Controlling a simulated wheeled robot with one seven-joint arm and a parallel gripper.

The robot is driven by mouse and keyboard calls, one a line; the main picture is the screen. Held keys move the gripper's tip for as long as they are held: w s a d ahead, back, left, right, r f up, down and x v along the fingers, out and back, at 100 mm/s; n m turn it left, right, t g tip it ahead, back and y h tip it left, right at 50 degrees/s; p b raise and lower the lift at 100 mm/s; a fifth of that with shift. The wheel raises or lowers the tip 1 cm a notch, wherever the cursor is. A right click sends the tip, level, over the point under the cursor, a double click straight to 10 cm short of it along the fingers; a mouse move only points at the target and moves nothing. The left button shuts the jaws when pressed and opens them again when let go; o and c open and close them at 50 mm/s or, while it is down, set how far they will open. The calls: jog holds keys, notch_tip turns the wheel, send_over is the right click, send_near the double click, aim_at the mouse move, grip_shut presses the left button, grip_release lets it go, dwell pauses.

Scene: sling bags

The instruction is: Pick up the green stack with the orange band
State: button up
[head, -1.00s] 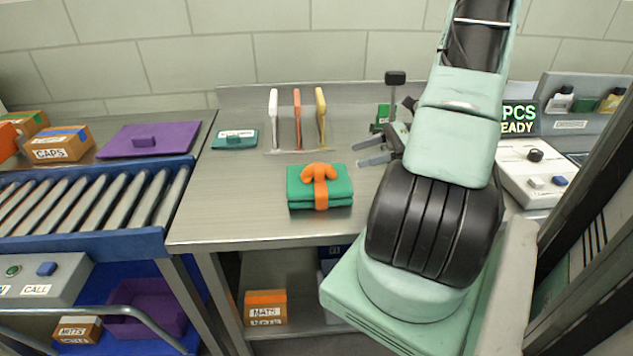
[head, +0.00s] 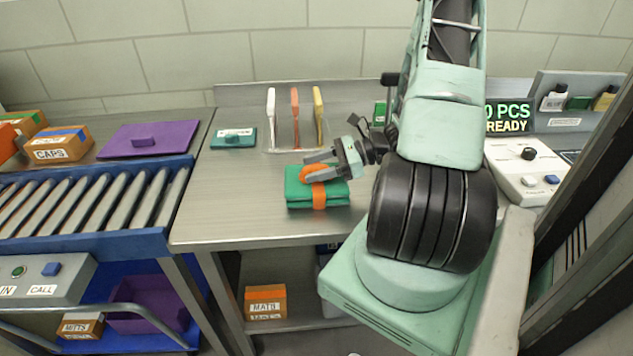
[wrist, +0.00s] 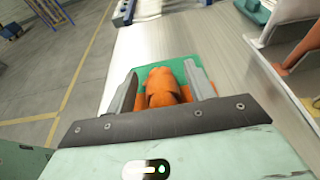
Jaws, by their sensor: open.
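The green stack (head: 334,194) lies flat on the metal table near its front edge. An orange band (head: 319,196) runs around it and ends in an orange loop or bow on top. My gripper (head: 306,166) is open, reaching in from the right, with its fingers at the orange loop. In the wrist view the orange loop (wrist: 162,86) sits between the two open fingertips (wrist: 163,84), with the green stack (wrist: 150,72) beyond and below. I cannot tell whether the fingers touch it.
White, orange and yellow upright dividers (head: 295,118) stand behind the stack. A small teal case (head: 233,138) lies at the back left. A white control box (head: 525,170) stands right. The table's left front is clear.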

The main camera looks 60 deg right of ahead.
grip_shut()
